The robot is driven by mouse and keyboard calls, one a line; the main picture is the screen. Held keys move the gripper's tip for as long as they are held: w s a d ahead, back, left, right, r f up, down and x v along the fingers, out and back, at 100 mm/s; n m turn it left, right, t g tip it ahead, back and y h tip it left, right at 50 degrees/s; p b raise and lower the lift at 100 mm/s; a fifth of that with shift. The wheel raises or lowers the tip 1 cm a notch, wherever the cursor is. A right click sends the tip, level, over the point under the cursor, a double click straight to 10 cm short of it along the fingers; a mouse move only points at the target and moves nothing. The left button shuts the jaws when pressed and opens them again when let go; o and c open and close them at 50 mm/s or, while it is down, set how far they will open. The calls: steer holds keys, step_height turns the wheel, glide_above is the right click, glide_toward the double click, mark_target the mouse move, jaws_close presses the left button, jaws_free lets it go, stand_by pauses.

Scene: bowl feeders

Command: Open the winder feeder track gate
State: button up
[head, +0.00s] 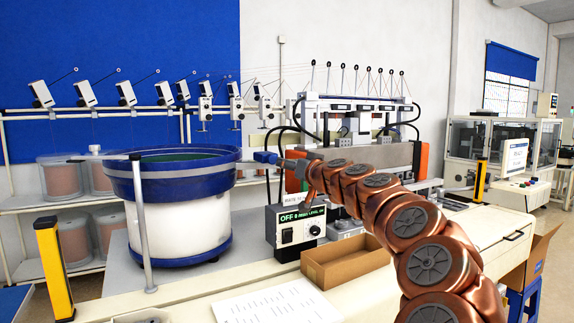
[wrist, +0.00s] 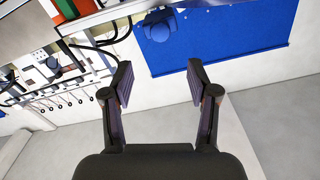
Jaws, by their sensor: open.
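The bowl feeder (head: 180,220) has a white base and a blue rim and stands left of centre in the head view. A narrow track (head: 250,164) leads right from its rim toward the winder (head: 365,152). A small blue block (head: 266,157) shows near this track, just left of my arm's end; I cannot tell whether it is the gate. My gripper (wrist: 160,80) is open and empty in the wrist view, its two dark fingers wide apart. In the head view its fingers cannot be made out clearly. No gate is clearly visible between the fingers.
A controller box (head: 298,228) reading OFF stands below my arm's end, with an open cardboard box (head: 345,262) beside it. A yellow post (head: 54,268) and a thin grey post (head: 142,225) stand at left. A paper sheet (head: 275,303) lies on the front bench.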

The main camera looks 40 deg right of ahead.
steer(key=shift+s+a, duration=0.2)
steer(key=shift+s, duration=0.4)
